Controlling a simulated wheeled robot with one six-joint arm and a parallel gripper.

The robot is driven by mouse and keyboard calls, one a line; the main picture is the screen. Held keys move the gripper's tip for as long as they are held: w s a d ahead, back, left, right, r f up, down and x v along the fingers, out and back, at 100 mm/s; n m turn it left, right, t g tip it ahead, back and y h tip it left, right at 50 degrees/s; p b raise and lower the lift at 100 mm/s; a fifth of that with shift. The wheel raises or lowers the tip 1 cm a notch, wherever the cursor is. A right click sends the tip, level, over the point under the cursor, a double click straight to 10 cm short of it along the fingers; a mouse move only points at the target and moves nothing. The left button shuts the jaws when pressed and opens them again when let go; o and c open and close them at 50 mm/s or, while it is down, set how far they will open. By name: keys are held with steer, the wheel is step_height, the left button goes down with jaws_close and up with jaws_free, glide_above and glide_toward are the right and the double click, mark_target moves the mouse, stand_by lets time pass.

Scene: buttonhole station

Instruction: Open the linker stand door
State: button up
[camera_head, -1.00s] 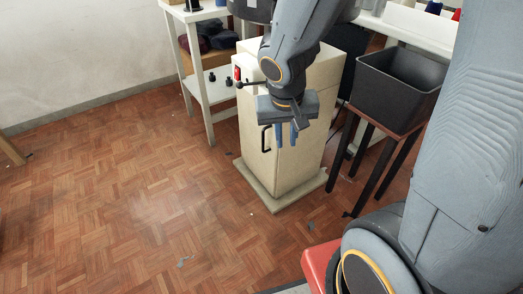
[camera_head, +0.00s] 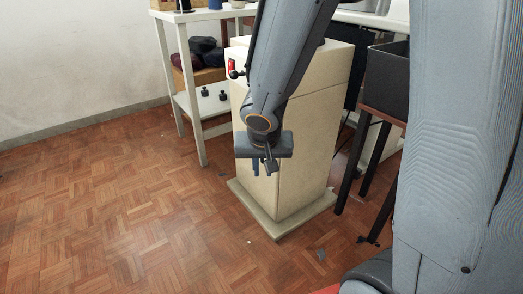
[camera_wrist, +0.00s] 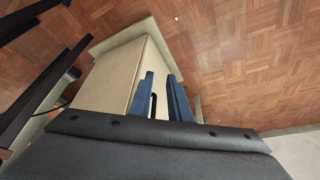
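The linker stand is a tall beige cabinet (camera_head: 310,140) on a flat base in the head view; it also shows in the wrist view (camera_wrist: 110,78). Its narrow front door (camera_head: 257,192) looks closed. My gripper (camera_head: 263,170) points down in front of this door, at about mid height. In the wrist view my gripper's two blue fingers (camera_wrist: 161,82) are apart. The black door handle (camera_wrist: 153,106) shows between them, close to the left finger; I cannot tell if they touch. In the head view the handle is hidden behind my gripper.
A red switch (camera_head: 231,68) and a black knob sit high on the cabinet's front. A white shelf table (camera_head: 200,120) stands left behind it. A black bin (camera_head: 388,82) on a dark-legged stand is at the right. The parquet floor (camera_head: 120,220) in front is clear.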

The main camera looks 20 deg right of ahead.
steer(key=p, duration=0.4)
glide_above(262, 162)
steer(key=shift+w+f, duration=0.1)
steer(key=shift+w, duration=0.05)
steer(key=shift+w+d+f+b, duration=0.1)
steer(key=shift+w+f+b, duration=0.05)
steer(key=shift+f+b, duration=0.35)
jaws_close()
